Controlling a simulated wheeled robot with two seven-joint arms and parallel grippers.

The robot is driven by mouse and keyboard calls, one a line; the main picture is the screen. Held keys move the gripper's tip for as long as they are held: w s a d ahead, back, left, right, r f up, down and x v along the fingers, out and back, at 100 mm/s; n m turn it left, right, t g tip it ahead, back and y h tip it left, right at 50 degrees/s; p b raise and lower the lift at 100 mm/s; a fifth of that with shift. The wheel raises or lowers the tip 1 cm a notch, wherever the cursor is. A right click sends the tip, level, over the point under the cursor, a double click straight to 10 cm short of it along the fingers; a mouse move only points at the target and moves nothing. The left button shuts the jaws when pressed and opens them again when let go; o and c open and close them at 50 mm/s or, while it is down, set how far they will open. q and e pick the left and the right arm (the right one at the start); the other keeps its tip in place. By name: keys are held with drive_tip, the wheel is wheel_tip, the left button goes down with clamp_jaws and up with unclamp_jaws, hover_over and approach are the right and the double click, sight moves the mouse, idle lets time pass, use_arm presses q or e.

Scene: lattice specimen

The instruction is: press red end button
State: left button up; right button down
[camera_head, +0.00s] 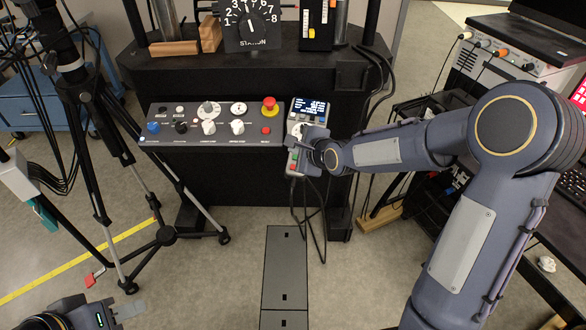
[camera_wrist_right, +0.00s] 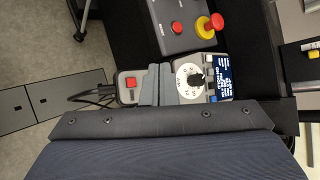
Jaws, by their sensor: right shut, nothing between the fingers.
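A hand-held pendant with a blue-white screen (camera_head: 309,107) hangs at the right end of the grey control panel (camera_head: 215,137). My right gripper (camera_wrist_right: 157,75) is shut and empty. It lies across the pendant in that view, between the red button and the white dial (camera_wrist_right: 190,79), hiding the part between. Whether it touches is unclear. My left gripper (camera_head: 125,310) is partly in view at the lower left, far from the pendant.
The panel has a red round button (camera_head: 266,130) and a red mushroom button with a yellow collar (camera_head: 269,106), close left of the pendant. Cables (camera_head: 318,215) hang below. A tripod (camera_head: 95,170) stands at left, an equipment cart (camera_head: 490,75) at right.

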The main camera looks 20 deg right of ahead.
drive_tip(key=b, duration=0.3)
hover_over(293, 167)
drive_tip(key=s, duration=0.2)
wheel_tip(293, 167, down, 6)
drive_tip(key=r, duration=0.1)
drive_tip(key=shift+w+d+f+b, duration=0.1)
drive_tip(key=shift+d+f+b, duration=0.15)
drive_tip(key=shift+f+b, duration=0.55)
drive_tip(key=shift+f, duration=0.1)
idle(0.6)
drive_tip(key=shift+w+f+b, duration=0.1)
drive_tip(key=shift+f+b, duration=0.25)
drive_tip(key=shift+b, duration=0.05)
